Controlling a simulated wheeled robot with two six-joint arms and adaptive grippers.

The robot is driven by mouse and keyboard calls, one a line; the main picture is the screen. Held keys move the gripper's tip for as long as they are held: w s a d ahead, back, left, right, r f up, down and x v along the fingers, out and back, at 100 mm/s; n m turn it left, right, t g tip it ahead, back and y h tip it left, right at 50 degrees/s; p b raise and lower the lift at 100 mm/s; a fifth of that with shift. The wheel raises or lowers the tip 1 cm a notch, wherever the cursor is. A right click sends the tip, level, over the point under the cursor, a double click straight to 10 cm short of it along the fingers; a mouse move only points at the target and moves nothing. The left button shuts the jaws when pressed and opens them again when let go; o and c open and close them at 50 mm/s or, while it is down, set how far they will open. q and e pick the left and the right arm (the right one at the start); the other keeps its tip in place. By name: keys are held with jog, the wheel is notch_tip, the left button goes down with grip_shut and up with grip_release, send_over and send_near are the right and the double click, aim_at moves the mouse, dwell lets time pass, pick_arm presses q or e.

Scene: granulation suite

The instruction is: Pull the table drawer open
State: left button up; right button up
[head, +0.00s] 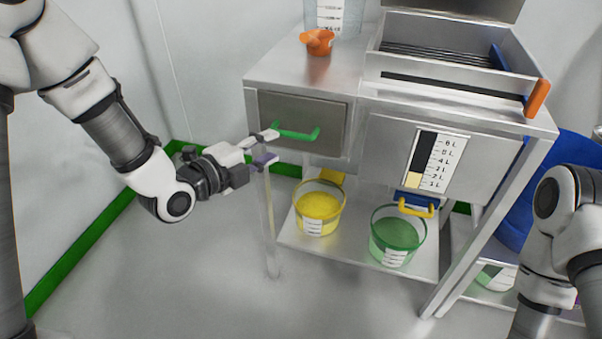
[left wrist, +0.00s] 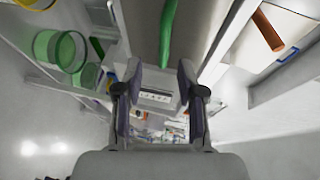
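The table drawer (head: 302,112) is a dark grey metal front under the left part of the steel table, and it looks shut. Its green bar handle (head: 298,134) runs across the lower part of the front. My left gripper (head: 265,147) is open, with its two fingers apart at the left end of the handle. In the left wrist view the green handle (left wrist: 167,32) lies ahead of the gap between the fingers (left wrist: 160,78). I cannot tell whether a finger touches it. My right arm shows at the right edge, but its gripper is out of view.
An orange cup (head: 317,41) stands on the tabletop (head: 280,70). A steel box with an orange handle (head: 537,98) is at the right. Yellow (head: 318,206) and green (head: 397,235) buckets stand on the lower shelf. The floor in front is clear.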

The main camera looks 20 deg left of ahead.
aim_at(289, 136)
pick_arm(q)
jog(key=x, duration=0.5)
jog(key=b+x, duration=0.1)
jog(key=x, duration=0.1)
jog(key=shift+w+d+r, duration=0.2)
jog(key=shift+w, duration=0.1)
grip_shut()
